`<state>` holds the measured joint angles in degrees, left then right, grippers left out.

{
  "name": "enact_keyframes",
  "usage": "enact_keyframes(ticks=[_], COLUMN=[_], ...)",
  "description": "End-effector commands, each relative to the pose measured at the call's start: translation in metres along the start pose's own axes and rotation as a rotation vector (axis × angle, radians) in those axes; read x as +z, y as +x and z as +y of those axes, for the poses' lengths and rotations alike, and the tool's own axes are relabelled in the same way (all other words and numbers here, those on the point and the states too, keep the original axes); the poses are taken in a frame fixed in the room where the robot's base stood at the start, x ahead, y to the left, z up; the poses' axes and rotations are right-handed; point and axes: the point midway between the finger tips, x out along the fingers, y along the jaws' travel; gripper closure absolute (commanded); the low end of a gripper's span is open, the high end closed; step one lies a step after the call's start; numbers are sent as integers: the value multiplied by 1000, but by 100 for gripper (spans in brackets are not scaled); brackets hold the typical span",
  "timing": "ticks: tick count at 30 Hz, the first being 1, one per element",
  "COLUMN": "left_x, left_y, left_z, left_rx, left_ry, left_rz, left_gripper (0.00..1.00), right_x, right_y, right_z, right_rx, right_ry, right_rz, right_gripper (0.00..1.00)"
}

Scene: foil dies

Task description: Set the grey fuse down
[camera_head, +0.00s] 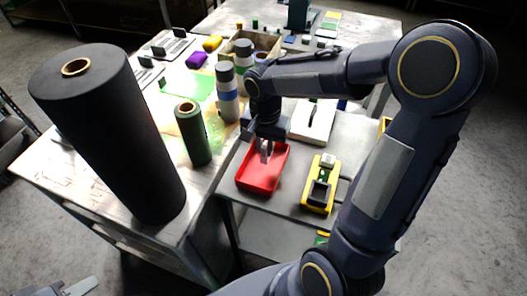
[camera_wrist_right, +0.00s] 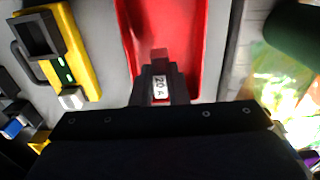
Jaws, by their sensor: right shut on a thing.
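My right gripper (camera_head: 265,150) reaches down over the red tray (camera_head: 262,180). In the right wrist view its fingers (camera_wrist_right: 160,88) are shut on the grey fuse (camera_wrist_right: 160,58), which has a white label reading "20 A". The fuse is over the tray's floor in that view. I cannot tell whether it touches the tray. In the head view the fuse is small and mostly hidden by the gripper. Part of my left gripper (camera_head: 72,288) shows at the bottom left edge, too cut off to judge its fingers.
A yellow device (camera_head: 320,185) with a black socket stands right of the tray. A white box (camera_head: 313,122) lies behind. Bare grey table lies between tray and yellow device.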

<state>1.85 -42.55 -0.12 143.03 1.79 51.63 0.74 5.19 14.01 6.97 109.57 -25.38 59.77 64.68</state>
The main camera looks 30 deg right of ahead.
Motion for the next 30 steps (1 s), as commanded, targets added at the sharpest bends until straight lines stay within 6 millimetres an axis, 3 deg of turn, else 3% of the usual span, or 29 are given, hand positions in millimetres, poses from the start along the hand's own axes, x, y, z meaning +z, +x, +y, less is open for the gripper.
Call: enact_keyframes(ticks=[12,24,25,30], left_x=[0,2,1,1], left_y=[-1,4,2,2], left_z=[0,-2,-1,-1], left_rx=[0,0,0,0], left_ry=[0,0,0,0], left_rz=[0,0,0,0], left_gripper=[64,64,64,64], right_x=[-6,-6,-6,-6], right_y=[41,47,45,45], right_z=[-7,-7,-7,-7], right_rx=[0,-1,-1,-1], right_ry=[0,0,0,0], right_rz=[-1,0,0,0], right_gripper=[100,100,82,64])
